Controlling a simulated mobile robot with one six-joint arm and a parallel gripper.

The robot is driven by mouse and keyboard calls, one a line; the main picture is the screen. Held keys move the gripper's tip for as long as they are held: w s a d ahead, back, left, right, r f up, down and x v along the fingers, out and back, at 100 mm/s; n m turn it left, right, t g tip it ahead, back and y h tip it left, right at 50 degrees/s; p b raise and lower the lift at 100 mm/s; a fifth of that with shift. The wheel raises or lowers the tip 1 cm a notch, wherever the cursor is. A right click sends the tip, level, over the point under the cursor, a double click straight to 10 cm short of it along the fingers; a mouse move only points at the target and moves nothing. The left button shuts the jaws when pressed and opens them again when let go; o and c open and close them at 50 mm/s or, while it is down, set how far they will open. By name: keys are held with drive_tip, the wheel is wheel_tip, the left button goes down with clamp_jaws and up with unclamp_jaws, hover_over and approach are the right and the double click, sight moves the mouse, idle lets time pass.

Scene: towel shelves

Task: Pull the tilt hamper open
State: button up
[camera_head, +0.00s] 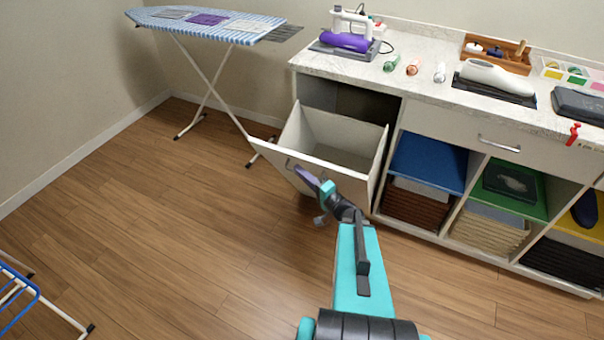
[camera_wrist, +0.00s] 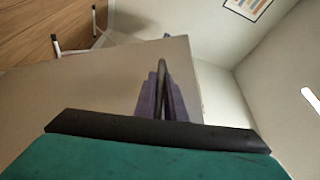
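The tilt hamper (camera_head: 340,155) is a pale bin under the left end of the counter. It is tilted out, with its front panel leaning forward and its open top showing an empty-looking inside. My gripper (camera_head: 299,172) is at the outer face of the front panel, near its upper edge. In the wrist view my gripper's purple fingers (camera_wrist: 161,98) sit on both sides of a dark handle bar (camera_wrist: 163,70) and look closed on it. The panel (camera_wrist: 100,90) fills the left of that view. The handle is mostly hidden in the head view.
An ironing board (camera_head: 215,22) stands at the back left, its legs near the hamper's left edge. The counter (camera_head: 430,85) holds a sewing machine (camera_head: 347,35) and other items. Towel cubbies (camera_head: 425,180) lie to the right. A blue rack (camera_head: 20,290) is at lower left; floor between is clear.

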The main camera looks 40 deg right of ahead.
drive_tip(key=o, duration=0.4)
drive_tip(key=shift+s, duration=0.15)
drive_tip(key=shift+s+d+f+p, duration=0.2)
drive_tip(key=shift+s+p, duration=0.25)
drive_tip(key=shift+s, duration=1.8)
drive_tip(key=shift+s+d+f+p, duration=0.1)
drive_tip(key=shift+s+d+p, duration=0.25)
drive_tip(key=shift+s, duration=1.9)
drive_tip(key=shift+s+d+f+p, duration=0.15)
drive_tip(key=shift+s+p, duration=0.35)
drive_tip(key=shift+s, duration=1.75)
